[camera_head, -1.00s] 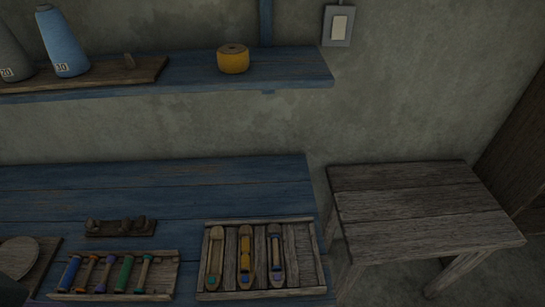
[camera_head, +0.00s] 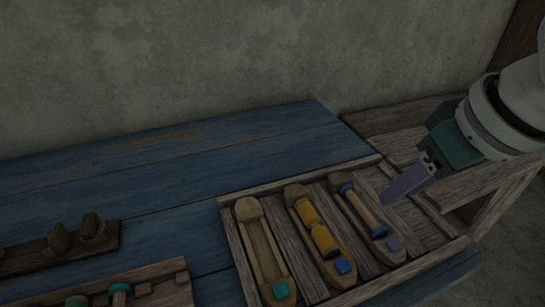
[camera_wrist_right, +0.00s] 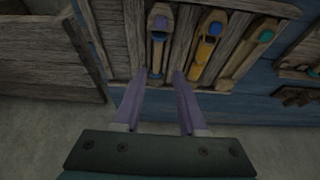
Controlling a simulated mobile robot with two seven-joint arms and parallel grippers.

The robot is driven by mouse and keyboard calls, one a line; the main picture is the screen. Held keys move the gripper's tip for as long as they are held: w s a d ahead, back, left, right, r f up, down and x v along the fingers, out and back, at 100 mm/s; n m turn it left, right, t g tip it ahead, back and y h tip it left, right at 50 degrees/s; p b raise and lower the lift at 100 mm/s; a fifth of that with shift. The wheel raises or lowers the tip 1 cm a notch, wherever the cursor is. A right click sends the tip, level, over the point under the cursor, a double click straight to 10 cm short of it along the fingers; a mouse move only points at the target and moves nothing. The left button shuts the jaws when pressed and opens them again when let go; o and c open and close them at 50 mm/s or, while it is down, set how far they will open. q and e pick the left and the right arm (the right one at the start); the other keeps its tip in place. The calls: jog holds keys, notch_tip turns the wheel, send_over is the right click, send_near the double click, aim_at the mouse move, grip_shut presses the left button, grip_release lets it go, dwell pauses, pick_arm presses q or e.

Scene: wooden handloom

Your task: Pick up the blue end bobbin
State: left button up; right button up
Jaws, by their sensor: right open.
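The bobbin with blue ends (camera_head: 362,209) is a pale bare rod lying in the rightmost wooden shuttle, which has a purple tip mark (camera_head: 393,244). My right gripper (camera_head: 392,196), with purple fingers, is above the right side of the shuttle tray, to the right of the bobbin. In the wrist view its fingers (camera_wrist_right: 160,76) are apart with nothing between them, pointing toward that shuttle. My left gripper is out of view.
The shuttle tray (camera_head: 232,248) also holds a shuttle with yellow thread (camera_head: 318,232) and an empty one with a teal mark (camera_head: 262,252). A bobbin tray (camera_head: 165,269) and a peg rack (camera_head: 62,258) are at left. The blue table (camera_head: 190,163) is clear behind.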

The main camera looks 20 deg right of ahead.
jog(key=b, duration=0.2)
send_over(373, 217)
jog(key=s, duration=0.2)
notch_tip(373, 217, down, 5)
jog(key=shift+w+r, duration=0.1)
jog(key=b+x, duration=0.1)
jog(key=x, duration=0.4)
jog(key=shift+d+f, duration=0.15)
jog(key=shift+f, duration=0.05)
jog(key=shift+c, duration=0.4)
